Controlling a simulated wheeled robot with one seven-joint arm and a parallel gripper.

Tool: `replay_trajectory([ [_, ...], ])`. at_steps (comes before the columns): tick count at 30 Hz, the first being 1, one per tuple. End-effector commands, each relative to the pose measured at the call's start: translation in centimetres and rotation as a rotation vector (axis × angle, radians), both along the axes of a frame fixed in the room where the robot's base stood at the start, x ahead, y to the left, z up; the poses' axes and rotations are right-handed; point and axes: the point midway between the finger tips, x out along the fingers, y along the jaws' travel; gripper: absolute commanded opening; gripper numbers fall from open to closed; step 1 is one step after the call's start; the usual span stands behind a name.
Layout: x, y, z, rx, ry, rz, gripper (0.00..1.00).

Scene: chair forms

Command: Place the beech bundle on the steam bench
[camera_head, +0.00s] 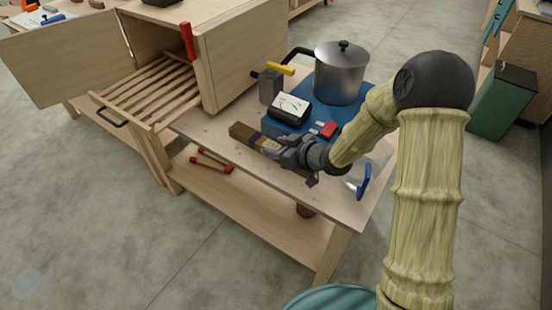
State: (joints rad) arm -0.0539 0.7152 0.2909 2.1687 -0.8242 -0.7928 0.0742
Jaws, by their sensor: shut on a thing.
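The beech bundle (241,132) is a brown wooden block with a dark band around it, lying lengthwise toward my gripper. My gripper (279,149) is shut on its right end, and the dark jaws partly hide that end. The bundle is over the front part of the steam bench (213,135), a pale wooden table. I cannot tell whether the bundle touches the bench top or is slightly above it.
A wooden box with an open door (72,57) and a slatted rack (150,92) stands at the left. Behind the bundle are a metal pot (341,72), a gauge box (289,107) and a yellow-handled tool (280,69). Red-ended sticks (212,160) lie on the lower shelf.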

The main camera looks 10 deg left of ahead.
Motion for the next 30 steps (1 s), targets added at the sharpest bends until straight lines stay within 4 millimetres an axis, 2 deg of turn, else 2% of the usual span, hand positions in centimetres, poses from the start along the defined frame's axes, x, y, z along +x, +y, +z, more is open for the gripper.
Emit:
replay_trajectory([
  [3,0.0,0.1,-1.0,0.001,-0.001,0.001,0.12],
  [13,0.1,-0.1,-1.3,0.003,-0.002,-0.002,0.12],
  [21,0.1,-0.1,-4.6,0.002,0.001,-0.002,0.12],
  [29,0.1,-0.1,-4.7,0.002,-0.003,-0.001,0.12],
  [30,0.1,-0.1,-4.8,0.0,-0.001,-0.002,0.48],
])
